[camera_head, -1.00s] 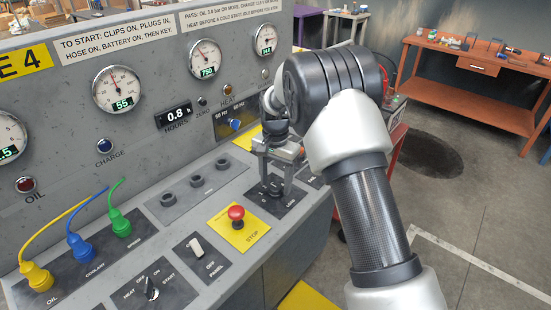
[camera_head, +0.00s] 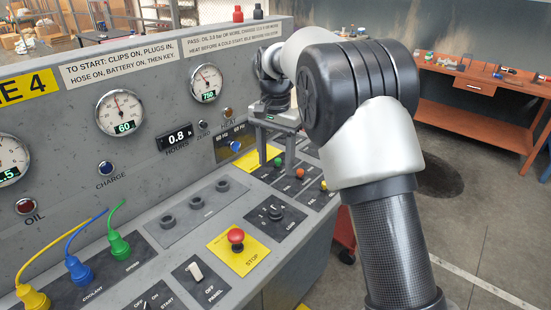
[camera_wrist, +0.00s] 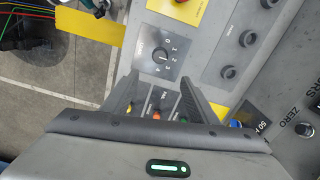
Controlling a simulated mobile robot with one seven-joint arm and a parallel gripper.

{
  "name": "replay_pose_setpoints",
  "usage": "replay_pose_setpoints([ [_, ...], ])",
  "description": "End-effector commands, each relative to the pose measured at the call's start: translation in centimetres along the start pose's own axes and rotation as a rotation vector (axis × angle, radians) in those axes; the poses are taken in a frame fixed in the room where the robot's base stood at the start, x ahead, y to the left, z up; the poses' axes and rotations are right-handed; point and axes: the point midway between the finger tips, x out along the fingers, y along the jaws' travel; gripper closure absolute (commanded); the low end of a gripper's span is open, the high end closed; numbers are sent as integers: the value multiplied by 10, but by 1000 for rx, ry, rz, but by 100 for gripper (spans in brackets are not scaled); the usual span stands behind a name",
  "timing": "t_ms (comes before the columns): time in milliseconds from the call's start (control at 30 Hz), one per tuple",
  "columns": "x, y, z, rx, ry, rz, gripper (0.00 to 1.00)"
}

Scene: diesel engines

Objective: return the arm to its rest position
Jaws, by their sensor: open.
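My gripper (camera_head: 277,160) hangs from my bent arm over the far right part of the grey console, fingers pointing down. It is open and nothing shows between its fingers. In the wrist view my gripper (camera_wrist: 160,84) has its two fingers spread above a panel with small coloured knobs. The black LOAD knob (camera_head: 272,212) stands clear of the fingers, nearer the camera; it also shows in the wrist view (camera_wrist: 160,57). My arm hides the right end of the console in the head view.
The red STOP button (camera_head: 236,236) on its yellow plate and the OFF/PANEL switch (camera_head: 195,271) are nearer. The upright gauge panel (camera_head: 150,100) is close left of my gripper. Yellow, blue and green cables plug in at left. An orange workbench (camera_head: 470,105) stands back right, with open floor before it.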

Motion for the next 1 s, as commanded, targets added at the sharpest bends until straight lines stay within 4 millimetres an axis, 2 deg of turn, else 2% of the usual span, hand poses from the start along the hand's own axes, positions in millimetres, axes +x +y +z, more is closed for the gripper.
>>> replay_pose_setpoints([
  [233, -4, 3, 0, -2, 3, -4, 46],
  [367, -35, 24, 4, -24, 24, -31, 46],
  [500, -89, 74, 21, -86, 78, -85, 46],
  [600, -123, 116, 43, -146, 130, -119, 46],
  [700, -146, 157, 69, -206, 188, -142, 46],
  [833, -162, 207, 109, -288, 273, -158, 46],
  [1000, -159, 260, 159, -386, 382, -152, 46],
])
